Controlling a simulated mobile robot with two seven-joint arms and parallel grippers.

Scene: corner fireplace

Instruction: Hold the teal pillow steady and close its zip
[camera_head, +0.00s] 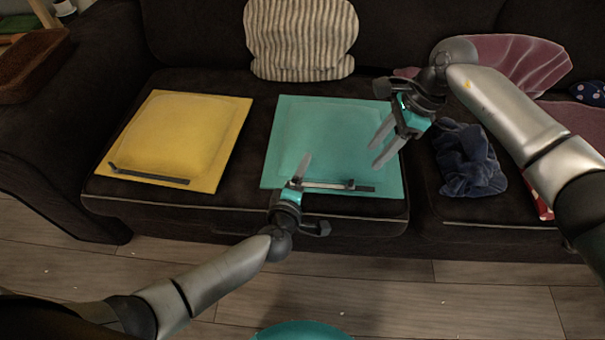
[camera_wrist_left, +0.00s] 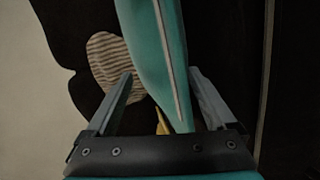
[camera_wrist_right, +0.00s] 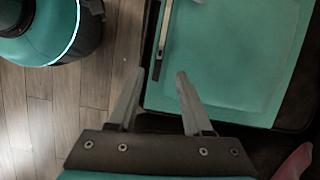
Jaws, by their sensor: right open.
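The teal pillow (camera_head: 325,130) lies flat on the sofa seat. Its zip (camera_head: 325,186) runs along the front edge, light on the left and dark on the right, with a dark slider (camera_head: 350,184) right of the middle. In the left wrist view the pillow (camera_wrist_left: 150,45) shows edge-on between the fingers of my left gripper (camera_wrist_left: 162,78), which are wide apart with the front edge between them. My right gripper (camera_head: 384,146) is open and empty above the pillow's right side. In the right wrist view the zip (camera_wrist_right: 162,40) lies ahead, left of its right fingertip.
A yellow pillow (camera_head: 175,135) with a dark zip lies to the left. A striped cushion (camera_head: 300,38) leans on the backrest. A dark blue cloth (camera_head: 467,160) lies right of the teal pillow. A pink fan-shaped cushion (camera_head: 510,60) is at the back right.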

